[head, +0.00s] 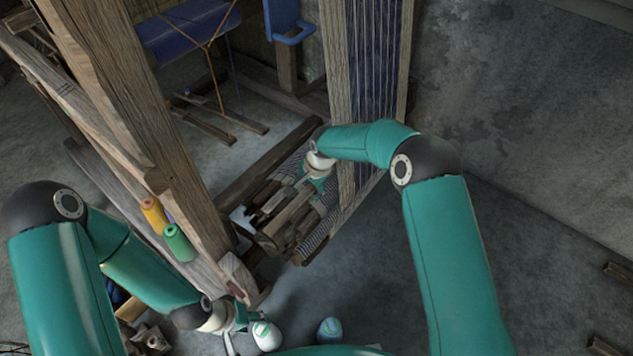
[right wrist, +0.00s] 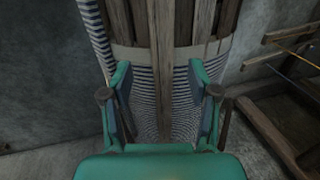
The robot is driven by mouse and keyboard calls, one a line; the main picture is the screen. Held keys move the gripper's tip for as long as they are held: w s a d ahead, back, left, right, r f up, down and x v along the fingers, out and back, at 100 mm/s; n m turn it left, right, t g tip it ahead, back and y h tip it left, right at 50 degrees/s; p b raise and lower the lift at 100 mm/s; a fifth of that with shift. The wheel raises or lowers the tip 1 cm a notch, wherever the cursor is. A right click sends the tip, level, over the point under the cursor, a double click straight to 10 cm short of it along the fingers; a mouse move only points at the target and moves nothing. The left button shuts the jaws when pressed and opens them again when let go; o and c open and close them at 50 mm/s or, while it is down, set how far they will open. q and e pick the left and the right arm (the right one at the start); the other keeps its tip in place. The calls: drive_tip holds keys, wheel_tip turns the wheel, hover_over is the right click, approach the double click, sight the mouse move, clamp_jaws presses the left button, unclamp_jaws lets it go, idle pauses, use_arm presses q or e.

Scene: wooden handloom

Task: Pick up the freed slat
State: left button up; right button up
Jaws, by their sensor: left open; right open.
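Several wooden slats (head: 290,212) lie side by side on striped cloth at the low end of the loom. The right wrist view shows slats (right wrist: 165,25) running away from me, with a pale band (right wrist: 150,55) across their near ends. I cannot tell which slat is the freed one. My right gripper (head: 308,192) is at the slats in the head view. My left gripper (head: 240,328) is open and low at the front, apart from the slats.
A thick wooden loom post (head: 125,90) stands left of the slats. A post with dark warp threads (head: 375,60) rises behind my right arm. Yellow (head: 153,213) and green (head: 179,243) spools sit on the frame. Floor at right (head: 560,270) is mostly clear.

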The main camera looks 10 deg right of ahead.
sight(305, 195)
drive_tip(key=shift+w+x, duration=0.15)
drive_tip(key=shift+x, duration=1.25)
drive_tip(key=shift+w+x, duration=0.1)
drive_tip(key=shift+x, duration=1.3)
drive_tip(key=shift+r, duration=0.1)
clamp_jaws()
